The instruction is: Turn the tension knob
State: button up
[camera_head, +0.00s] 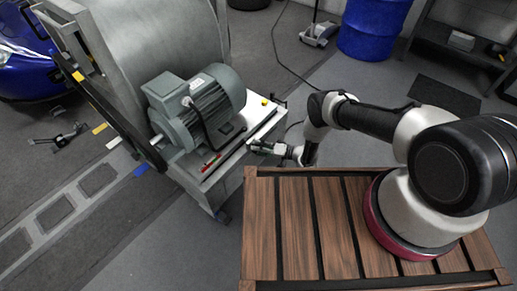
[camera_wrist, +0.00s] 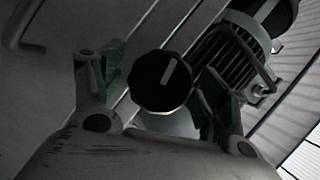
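The tension knob (camera_wrist: 162,82) is black and faceted, with a pale grey line on its face. In the wrist view it sits between the two fingers of my gripper (camera_wrist: 160,92). The fingers are open, with a narrow gap showing on each side of the knob. I cannot tell how deep the knob sits between them. In the head view my gripper (camera_head: 258,147) is at the right edge of the dynamometer's motor platform. I cannot make out the knob there; my gripper seems to hide it.
A grey-green electric motor (camera_head: 205,105) stands on the platform left of my gripper, beside a large metal drum (camera_head: 160,35). A small yellow item (camera_head: 265,101) is on the platform. A blue barrel (camera_head: 373,28) and a dark shelf (camera_head: 462,42) stand behind, with floor between.

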jog(key=v, duration=1.2)
